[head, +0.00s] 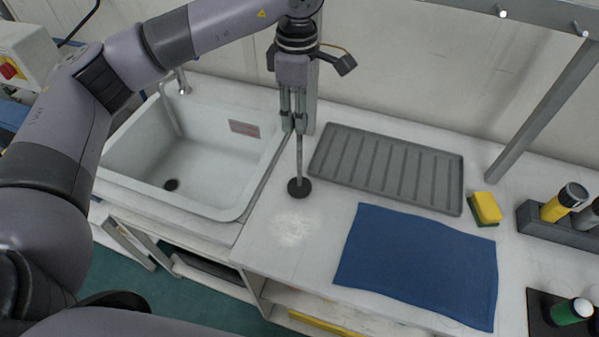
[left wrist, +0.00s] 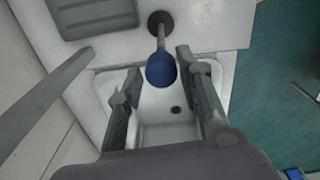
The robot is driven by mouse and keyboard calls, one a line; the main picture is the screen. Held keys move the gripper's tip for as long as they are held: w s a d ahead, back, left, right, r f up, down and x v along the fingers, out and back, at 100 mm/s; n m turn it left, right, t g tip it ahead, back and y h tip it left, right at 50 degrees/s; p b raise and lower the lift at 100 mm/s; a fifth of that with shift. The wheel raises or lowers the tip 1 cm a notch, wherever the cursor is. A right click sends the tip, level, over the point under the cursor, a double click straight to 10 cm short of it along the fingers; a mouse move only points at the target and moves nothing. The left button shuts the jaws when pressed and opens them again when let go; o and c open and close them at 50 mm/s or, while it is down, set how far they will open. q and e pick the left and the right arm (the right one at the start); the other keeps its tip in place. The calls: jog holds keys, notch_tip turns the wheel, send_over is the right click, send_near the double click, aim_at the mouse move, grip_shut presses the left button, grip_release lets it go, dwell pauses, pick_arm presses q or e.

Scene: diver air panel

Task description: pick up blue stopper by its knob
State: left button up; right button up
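The blue round knob (left wrist: 161,69) shows in the left wrist view on top of a thin rod, with a black disc foot (left wrist: 160,22) at the rod's far end. In the head view the rod (head: 299,160) and its black foot (head: 298,189) show upright on the worktop, right of the sink; the knob is hidden by my gripper. My left gripper (head: 294,127) points down over the rod. In the left wrist view its fingers are apart on either side of the knob, with a gap at the left and little visible gap at the right. My right gripper is not in view.
The sink (head: 205,150) lies at the left. A grey ribbed tray (head: 385,168) is close to the rod's right. A blue cloth (head: 420,262), a yellow sponge (head: 486,208) and a dark holder (head: 560,228) with bottles lie further right. A pale powdery patch (head: 292,228) marks the worktop before the foot.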

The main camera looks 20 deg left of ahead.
aim_at(300, 157)
pick_arm(q)
jog(key=shift+s+d+f+p, duration=0.1)
jog(key=shift+f+p, duration=0.25)
jog(key=shift+f, duration=0.05)
notch_tip(300, 157, down, 4)
jog(key=shift+d+r+p, duration=0.15)
jog(key=shift+r+p, duration=0.05)
jog(key=shift+p, duration=0.65)
jog(key=shift+f, duration=0.4)
grip_shut()
jog(key=shift+r, duration=0.15)
